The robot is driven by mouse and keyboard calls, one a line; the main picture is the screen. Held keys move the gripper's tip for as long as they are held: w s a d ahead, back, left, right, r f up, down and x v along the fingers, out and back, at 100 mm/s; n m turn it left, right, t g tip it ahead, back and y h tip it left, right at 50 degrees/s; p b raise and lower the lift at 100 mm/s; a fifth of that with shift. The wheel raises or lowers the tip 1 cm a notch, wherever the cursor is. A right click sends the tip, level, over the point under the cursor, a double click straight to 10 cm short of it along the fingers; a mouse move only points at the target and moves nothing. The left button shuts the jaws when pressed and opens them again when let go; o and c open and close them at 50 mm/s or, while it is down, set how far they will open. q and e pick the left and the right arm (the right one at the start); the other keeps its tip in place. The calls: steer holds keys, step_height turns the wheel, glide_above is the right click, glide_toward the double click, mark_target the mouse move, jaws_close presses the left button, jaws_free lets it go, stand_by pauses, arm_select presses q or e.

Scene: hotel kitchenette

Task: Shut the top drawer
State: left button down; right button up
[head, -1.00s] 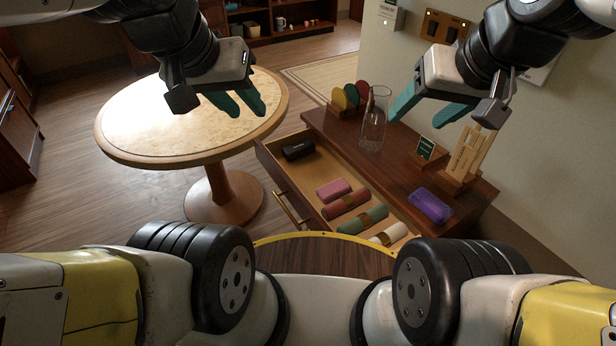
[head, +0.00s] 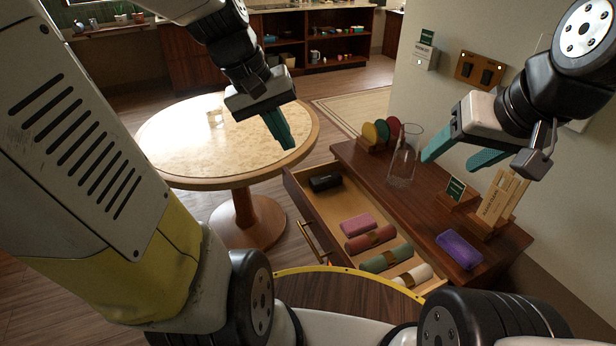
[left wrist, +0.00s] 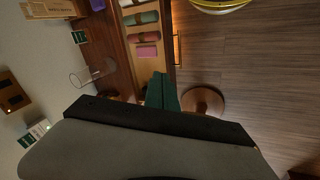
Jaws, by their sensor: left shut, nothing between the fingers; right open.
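The top drawer (head: 333,226) of the dark wooden cabinet (head: 425,204) is pulled open toward the left in the head view. It holds a black case, a pink item and several rolled cloths. Its brass handle (head: 313,243) is on the front panel. My left gripper (head: 289,146) is shut and empty, above and to the left of the drawer, between it and the round table. In the left wrist view its teal fingers (left wrist: 162,92) show close to the drawer's edge, with the handle (left wrist: 177,48) beyond. My right gripper (head: 447,158) is open and empty above the cabinet top.
On the cabinet top stand a glass pitcher (head: 403,160), coloured discs on a rack (head: 381,133), a small sign (head: 457,190), a wooden block holder (head: 496,205) and a purple case (head: 459,249). A round table (head: 220,140) stands left of the drawer.

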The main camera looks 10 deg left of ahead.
mark_target(342, 191)
arm_select(q)
steer(key=w+a+f+n+g+h, duration=0.1)
steer(key=w+a+f+n+h, duration=0.25)
steer(key=f, duration=0.25)
steer(key=w+a+f+n+h, duration=0.2)
steer(key=w+f+n, duration=0.1)
steer(key=w+f, duration=0.3)
steer(key=w+a+f+n+g+h, duration=0.1)
steer(key=w+a+f+n+h, duration=0.25)
steer(key=f, duration=0.35)
steer(key=a+f+n+t+h, duration=0.1)
steer(key=a+f+n+t, duration=0.25)
steer(key=f, duration=0.35)
steer(key=w+a+f+n+t, duration=0.1)
steer(key=a+f+n+t, duration=0.15)
steer(key=f+n, duration=0.35)
steer(key=a+f+n+t+h, duration=0.1)
steer(key=a+f+n+t, duration=0.25)
steer(key=f, duration=0.45)
steer(key=shift+m+t, duration=0.25)
steer(key=shift+m, duration=0.25)
steer(key=x, duration=1.4)
steer(key=shift+d+r, duration=0.15)
steer(key=shift+d, duration=0.2)
steer(key=x, duration=2.1)
steer(key=shift+d, duration=0.15)
steer(key=shift+r, duration=0.1)
